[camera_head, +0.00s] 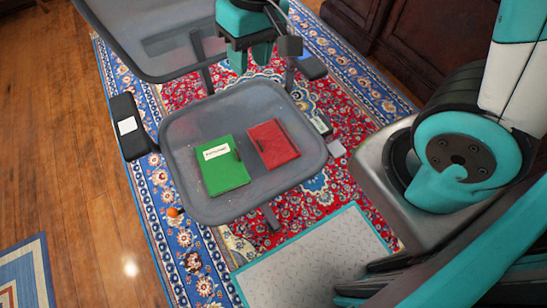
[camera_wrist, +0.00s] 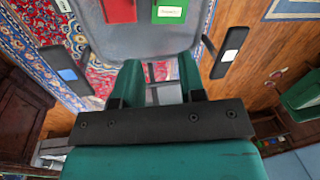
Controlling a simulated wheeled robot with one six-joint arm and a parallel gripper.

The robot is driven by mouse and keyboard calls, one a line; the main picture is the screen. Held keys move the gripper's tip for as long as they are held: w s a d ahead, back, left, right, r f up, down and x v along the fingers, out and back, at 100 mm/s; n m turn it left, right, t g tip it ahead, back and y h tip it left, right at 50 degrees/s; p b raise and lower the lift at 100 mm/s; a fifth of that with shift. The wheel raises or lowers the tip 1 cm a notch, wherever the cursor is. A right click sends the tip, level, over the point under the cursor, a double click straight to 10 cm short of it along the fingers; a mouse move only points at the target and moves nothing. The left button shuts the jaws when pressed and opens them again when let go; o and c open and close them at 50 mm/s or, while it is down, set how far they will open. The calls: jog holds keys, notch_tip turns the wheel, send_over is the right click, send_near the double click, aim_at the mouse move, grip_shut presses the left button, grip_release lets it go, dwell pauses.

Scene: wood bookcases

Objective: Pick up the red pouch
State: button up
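The red pouch (camera_head: 273,145) lies flat on the grey seat of a chair (camera_head: 192,203), right of a green folder-like item (camera_head: 222,168) with a white label. In the wrist view the red pouch (camera_wrist: 120,11) is cut off by the top edge, beside the green item (camera_wrist: 169,11). My gripper (camera_head: 250,58) is above the chair's far side, apart from the pouch. In the wrist view my gripper (camera_wrist: 160,75) has its two teal fingers spread, with nothing held between them.
The chair's backrest (camera_head: 150,50) rises at the far left, and a black armrest (camera_head: 128,126) stands at the seat's left. A small orange ball (camera_head: 172,212) is on the patterned rug (camera_head: 185,255). A dark wood cabinet (camera_head: 430,45) stands at the back right.

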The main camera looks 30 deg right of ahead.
jog(key=w+d+f+m+h+b, duration=0.15)
jog(key=f+b, duration=0.25)
jog(key=f, duration=0.6)
jog(key=w+d+f+m+b, duration=0.1)
jog(key=w+f+b, duration=0.3)
jog(key=f, duration=0.5)
jog(key=b, duration=0.6)
send_over(259, 144)
jog(key=f, duration=1.1)
jog(key=shift+s+a+f, duration=0.1)
jog(key=shift+s+f, duration=0.2)
jog(key=shift+s, duration=0.05)
jog(key=f+b, duration=0.1)
jog(key=f, duration=0.1)
jog(key=f+b, duration=0.1)
jog(key=f, duration=0.1)
jog(key=f+b, duration=0.1)
jog(key=f, duration=0.1)
jog(key=shift+w+f+b, duration=0.25)
jog(key=shift+w+b, duration=0.05)
jog(key=shift+r, duration=0.1)
grip_shut()
